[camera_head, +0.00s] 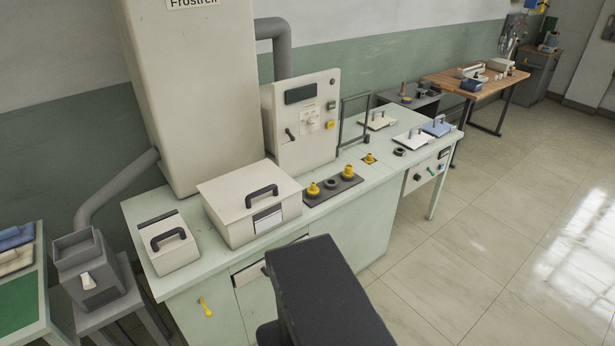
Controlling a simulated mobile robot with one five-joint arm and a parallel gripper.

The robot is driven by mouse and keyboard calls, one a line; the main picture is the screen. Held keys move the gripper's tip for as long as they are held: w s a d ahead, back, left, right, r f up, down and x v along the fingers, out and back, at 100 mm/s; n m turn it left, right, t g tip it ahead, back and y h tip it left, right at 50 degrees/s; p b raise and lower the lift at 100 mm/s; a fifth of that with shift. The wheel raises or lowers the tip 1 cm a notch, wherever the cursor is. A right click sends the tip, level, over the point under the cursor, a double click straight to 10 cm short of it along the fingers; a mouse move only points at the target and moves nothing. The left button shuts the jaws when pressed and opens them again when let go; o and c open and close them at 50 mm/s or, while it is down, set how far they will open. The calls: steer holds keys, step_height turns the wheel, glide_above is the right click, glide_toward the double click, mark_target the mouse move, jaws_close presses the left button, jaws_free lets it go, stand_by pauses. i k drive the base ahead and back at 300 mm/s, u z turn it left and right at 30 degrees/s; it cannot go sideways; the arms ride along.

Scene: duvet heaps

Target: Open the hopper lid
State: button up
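A cream box (240,222) with a dark arched handle (262,191) on its closed lid stands on the pale green bench. A smaller cream box (175,257) to its left has a sloped, closed top with a dark handle (168,237). No label readable here tells me which of these is the hopper. A dark block, likely part of my arm, rises at the bottom middle in front of the bench. I see no gripper fingers.
A grey funnel-topped unit (105,288) stands at the left, under a pipe. A control panel (308,125) and yellow fittings (313,189) stand right of the larger box. A tall cream cabinet (195,80) rises behind. The tiled floor (480,250) at the right is clear.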

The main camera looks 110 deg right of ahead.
mark_target(233, 196)
steer(key=k, duration=1.5)
steer(key=z, duration=1.25)
steer(key=i, duration=1)
